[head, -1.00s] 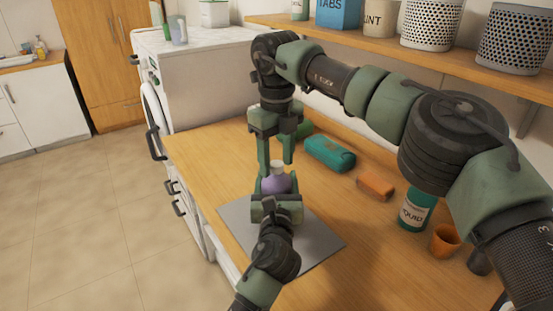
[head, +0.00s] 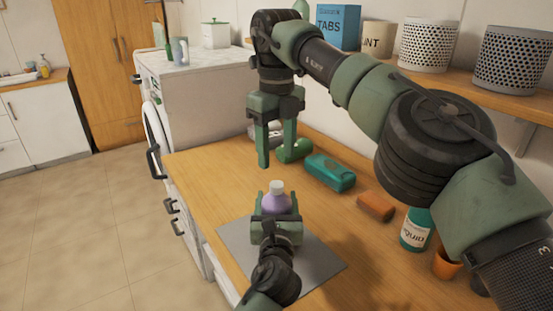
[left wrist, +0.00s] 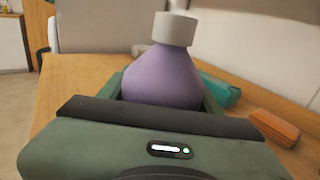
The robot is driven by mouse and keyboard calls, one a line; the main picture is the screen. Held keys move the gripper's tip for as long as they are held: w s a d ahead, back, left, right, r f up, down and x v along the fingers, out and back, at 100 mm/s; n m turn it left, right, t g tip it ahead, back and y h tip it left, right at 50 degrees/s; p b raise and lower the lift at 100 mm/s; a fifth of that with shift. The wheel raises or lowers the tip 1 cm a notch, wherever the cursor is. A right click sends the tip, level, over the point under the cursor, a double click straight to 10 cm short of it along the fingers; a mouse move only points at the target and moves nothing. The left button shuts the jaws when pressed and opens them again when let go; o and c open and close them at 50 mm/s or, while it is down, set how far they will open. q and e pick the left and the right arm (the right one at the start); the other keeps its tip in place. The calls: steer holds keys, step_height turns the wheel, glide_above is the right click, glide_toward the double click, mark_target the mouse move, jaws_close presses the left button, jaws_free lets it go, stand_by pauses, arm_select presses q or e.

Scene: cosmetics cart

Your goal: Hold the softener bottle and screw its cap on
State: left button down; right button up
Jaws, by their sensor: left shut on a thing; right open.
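The purple softener bottle (head: 275,204) stands upright above a grey mat (head: 320,265). My left gripper (head: 278,198) is shut around its body from the near side. The pale grey cap (head: 277,187) sits on top of the bottle; in the left wrist view the cap (left wrist: 174,29) looks level on the purple bottle (left wrist: 163,75). Whether it is tight cannot be told. My right gripper (head: 276,163) hangs above the bottle, pointing down, open and empty, with its fingertips clear of the cap. The bottle's lower part is hidden by my left gripper.
Right of the bottle lie a teal pack (head: 330,173) and an orange-brown block (head: 375,206). A teal liquid bottle (head: 414,230) and an orange cup (head: 446,265) stand further right, by my right arm. A green item (head: 294,151) lies behind. A shelf (head: 480,85) runs along the wall.

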mark_target(271, 204)
arm_select(q)
steer(key=shift+c, duration=1.2)
jaws_free()
steer(key=shift+s, duration=0.1)
steer(key=s, duration=0.7)
steer(key=shift+s, duration=0.3)
arm_select(e)
steer(key=shift+f, duration=0.25)
